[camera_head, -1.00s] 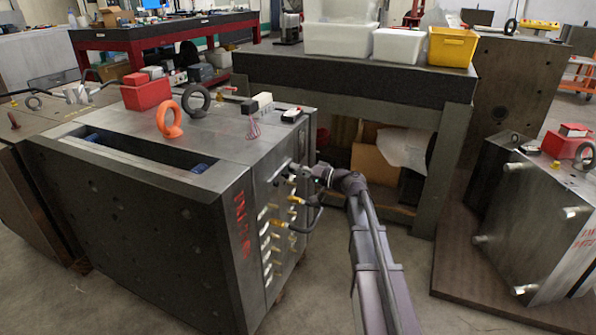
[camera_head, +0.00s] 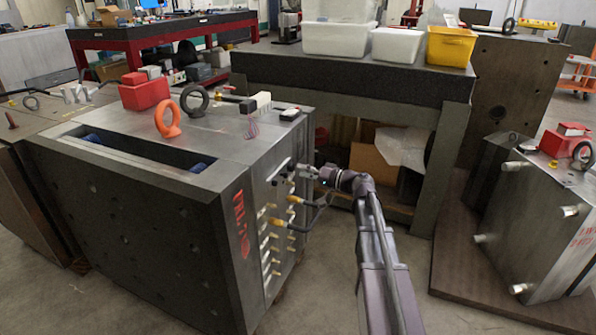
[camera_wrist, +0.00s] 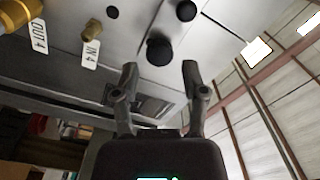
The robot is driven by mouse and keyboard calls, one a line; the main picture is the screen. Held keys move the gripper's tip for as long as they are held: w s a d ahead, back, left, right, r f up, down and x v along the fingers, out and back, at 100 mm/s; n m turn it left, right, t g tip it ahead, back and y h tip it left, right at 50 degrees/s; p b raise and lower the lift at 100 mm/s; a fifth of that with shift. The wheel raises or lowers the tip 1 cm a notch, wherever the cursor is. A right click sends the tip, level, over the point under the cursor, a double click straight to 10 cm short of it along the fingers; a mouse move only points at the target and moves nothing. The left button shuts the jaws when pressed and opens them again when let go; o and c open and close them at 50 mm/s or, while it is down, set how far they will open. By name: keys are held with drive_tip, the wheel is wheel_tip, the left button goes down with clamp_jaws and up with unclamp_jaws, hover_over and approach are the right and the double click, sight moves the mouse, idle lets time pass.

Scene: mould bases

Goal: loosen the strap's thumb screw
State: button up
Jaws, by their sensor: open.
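The mould base (camera_head: 105,215) stands at the left, its grey side face (camera_head: 262,205) turned to my arm. A round black knob (camera_wrist: 160,50), which looks like the thumb screw, sticks out of this face in the wrist view. My gripper (camera_wrist: 160,72) is open, with one finger to each side of the knob's line and the fingertips just short of it. I see no contact. In the head view my gripper (camera_head: 298,172) is at the upper part of the face, and the knob is too small to tell there. I cannot make out the strap clearly.
Brass fittings (camera_head: 276,224) stick out of the face below my gripper. Tags "OUT 4" (camera_wrist: 38,36) and "IN 4" (camera_wrist: 90,54) hang near the knob. A dark workbench (camera_head: 350,78) stands behind. Another mould (camera_head: 540,220) is at the right, with floor between.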

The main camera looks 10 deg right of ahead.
drive_tip(key=v, duration=0.9)
idle(0.4)
